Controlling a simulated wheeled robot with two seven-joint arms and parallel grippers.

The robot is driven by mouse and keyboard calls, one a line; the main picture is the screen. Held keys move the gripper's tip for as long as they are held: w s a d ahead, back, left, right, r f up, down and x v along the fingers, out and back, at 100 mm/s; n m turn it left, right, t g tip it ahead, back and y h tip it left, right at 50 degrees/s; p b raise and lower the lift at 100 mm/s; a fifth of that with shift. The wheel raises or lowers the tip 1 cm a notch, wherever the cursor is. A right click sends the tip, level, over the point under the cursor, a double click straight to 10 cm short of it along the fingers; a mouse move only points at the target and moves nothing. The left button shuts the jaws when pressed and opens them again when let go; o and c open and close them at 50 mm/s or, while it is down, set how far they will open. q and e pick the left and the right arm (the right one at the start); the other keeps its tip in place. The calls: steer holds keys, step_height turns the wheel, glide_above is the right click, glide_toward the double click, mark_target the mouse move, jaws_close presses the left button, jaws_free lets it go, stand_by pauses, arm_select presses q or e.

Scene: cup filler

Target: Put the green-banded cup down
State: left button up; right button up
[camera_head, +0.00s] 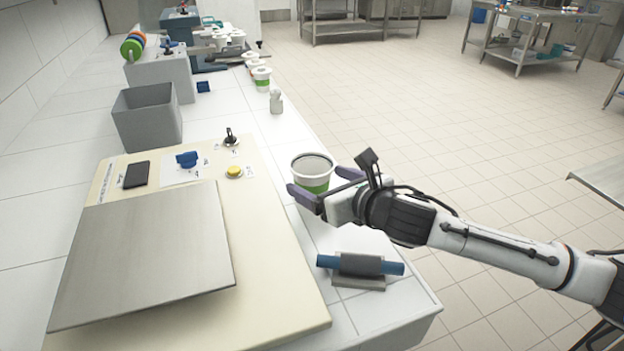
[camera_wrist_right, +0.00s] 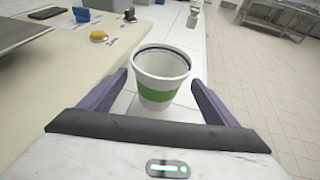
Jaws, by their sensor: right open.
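The green-banded cup (camera_head: 313,172) is white with a green band and a grey inside. It stands upright on the white counter, to the right of the cream board. It also shows in the right wrist view (camera_wrist_right: 160,80), between the fingers. My right gripper (camera_head: 324,184) is open around the cup, with one purple finger on each side. In the right wrist view the right gripper (camera_wrist_right: 160,90) shows a gap between each finger and the cup. My left gripper is not in view.
A blue cylinder on a grey holder (camera_head: 360,268) sits near the counter's front. The cream board carries a metal plate (camera_head: 150,255) and a yellow button (camera_head: 234,171). A grey bin (camera_head: 148,117), a small pale figure-shaped object (camera_head: 276,101) and another green-banded cup (camera_head: 262,79) stand farther back.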

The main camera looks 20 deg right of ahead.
steer(key=x, duration=0.3)
steer(key=shift+w+a+f, duration=0.15)
steer(key=shift+w+a, duration=0.05)
steer(key=shift+w, duration=0.15)
steer(key=c, duration=1.2)
